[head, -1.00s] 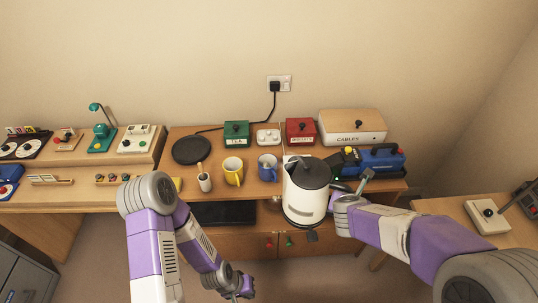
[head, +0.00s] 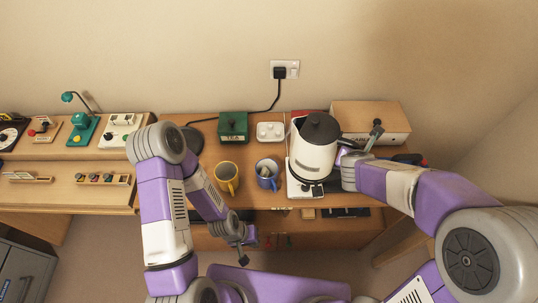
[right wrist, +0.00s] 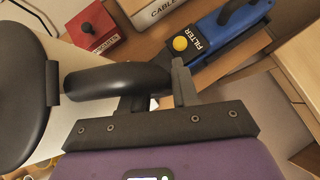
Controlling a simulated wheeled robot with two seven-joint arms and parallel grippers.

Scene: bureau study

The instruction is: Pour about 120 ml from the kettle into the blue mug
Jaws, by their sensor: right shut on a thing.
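The white kettle with a black lid (head: 314,150) is in the head view, right of and behind the blue mug, roughly upright. My right gripper (head: 347,160) is shut on its black handle, which also shows between the fingers in the right wrist view (right wrist: 115,82). The kettle lid (right wrist: 18,90) is at that view's left edge. The blue mug (head: 267,176) stands on the desk with its opening in view. I cannot tell its contents. My left gripper (head: 242,257) hangs low in front of the desk, away from the mugs; its jaws are too small to read.
A yellow mug (head: 227,180) stands left of the blue mug. A green tea tin (head: 233,127) and a small white item (head: 270,131) are behind them. A cable box (head: 372,120) is at the back right. A blue filter device (right wrist: 225,40) lies beyond my right gripper.

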